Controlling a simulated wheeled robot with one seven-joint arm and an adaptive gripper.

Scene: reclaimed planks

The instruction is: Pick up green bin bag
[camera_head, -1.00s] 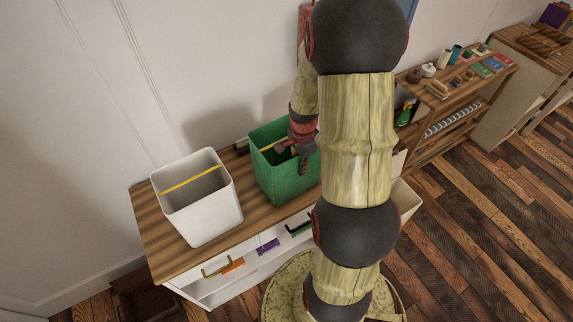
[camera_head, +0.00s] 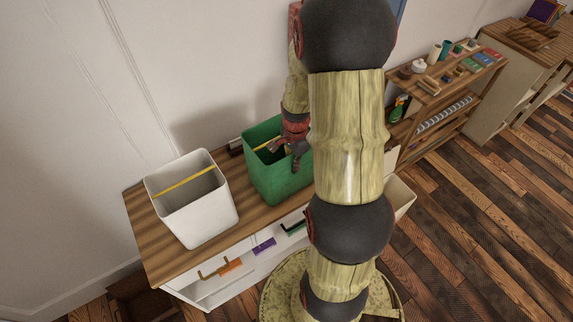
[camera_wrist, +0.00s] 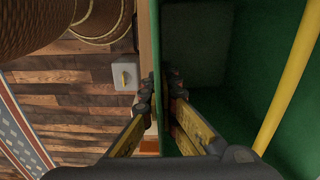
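The green bin bag (camera_head: 272,184) looks like an open-topped green box with a yellow strap across its mouth. It stands upright on a wooden-topped cabinet (camera_head: 150,232). My gripper (camera_head: 287,156) is at its mouth, fingers pointing down and apart, partly beside my own arm link. In the wrist view my gripper (camera_wrist: 160,88) has one finger inside the green bin bag (camera_wrist: 248,60) and one outside, with a side wall between them. The yellow strap (camera_wrist: 292,80) runs to the right of the fingers. Whether either finger touches the wall is unclear. My arm hides the right part of the bag.
A white bin (camera_head: 192,212) with a yellow strap stands left of the green one. The cabinet front has orange and purple items (camera_head: 264,246) on it. A wooden shelf (camera_head: 425,88) with small goods is at the right. Plank floor (camera_head: 480,210) lies open at the lower right.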

